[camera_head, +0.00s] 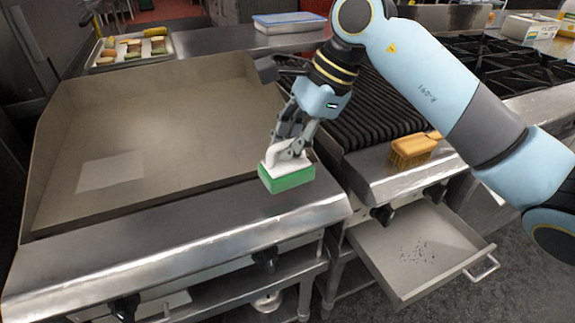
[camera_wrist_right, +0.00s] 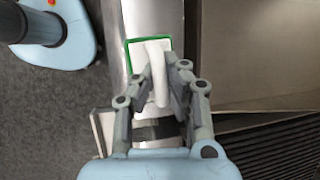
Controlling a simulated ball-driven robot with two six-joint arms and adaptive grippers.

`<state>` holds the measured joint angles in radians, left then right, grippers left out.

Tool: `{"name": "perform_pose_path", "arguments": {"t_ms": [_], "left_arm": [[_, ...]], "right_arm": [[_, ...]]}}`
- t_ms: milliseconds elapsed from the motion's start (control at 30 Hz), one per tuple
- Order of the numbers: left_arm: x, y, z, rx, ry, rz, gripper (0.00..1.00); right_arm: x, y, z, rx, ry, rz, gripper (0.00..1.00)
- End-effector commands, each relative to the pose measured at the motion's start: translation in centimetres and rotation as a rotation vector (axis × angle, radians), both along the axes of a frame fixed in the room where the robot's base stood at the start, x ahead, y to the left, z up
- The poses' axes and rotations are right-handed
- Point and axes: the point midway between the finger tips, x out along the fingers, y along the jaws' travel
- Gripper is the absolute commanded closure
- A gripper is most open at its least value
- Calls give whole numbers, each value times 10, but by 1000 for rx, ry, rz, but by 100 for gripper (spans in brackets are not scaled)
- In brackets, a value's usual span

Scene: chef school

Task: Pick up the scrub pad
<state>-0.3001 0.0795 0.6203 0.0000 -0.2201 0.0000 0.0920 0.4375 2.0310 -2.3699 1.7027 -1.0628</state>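The scrub pad (camera_head: 287,178) is a green block with a white top and handle. It is at the steel front ledge of the griddle, near its right end. My right gripper (camera_head: 289,148) comes down from above with its fingers at the white handle. In the right wrist view the scrub pad (camera_wrist_right: 137,45) shows a green rim, and the fingers (camera_wrist_right: 160,82) lie on both sides of the handle, closed on it. I cannot tell whether the pad touches the ledge or hangs just above it. My left gripper is not in view.
A flat griddle (camera_head: 150,120) with a pale square patch (camera_head: 110,172) lies left. A wooden brush (camera_head: 412,150) rests on the ledge right, above an open drawer (camera_head: 375,250) with dark crumbs. A food tray (camera_head: 103,62) and a lidded container (camera_head: 290,22) stand behind.

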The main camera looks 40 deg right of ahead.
Motion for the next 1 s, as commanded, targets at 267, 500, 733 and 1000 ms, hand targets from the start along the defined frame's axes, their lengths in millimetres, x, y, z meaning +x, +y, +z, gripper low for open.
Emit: {"name": "perform_pose_path", "arguments": {"t_ms": [267, 500, 733, 1000], "left_arm": [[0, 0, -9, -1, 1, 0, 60], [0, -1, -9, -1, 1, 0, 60], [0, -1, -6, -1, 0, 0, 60], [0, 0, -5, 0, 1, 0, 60]], "right_arm": [[-18, -63, 30, -18, 8, -1, 100], [-27, -93, 52, -13, 11, -2, 100], [-31, -107, 61, -8, 9, -2, 100], [-32, -110, 64, -4, 7, -2, 100]]}}
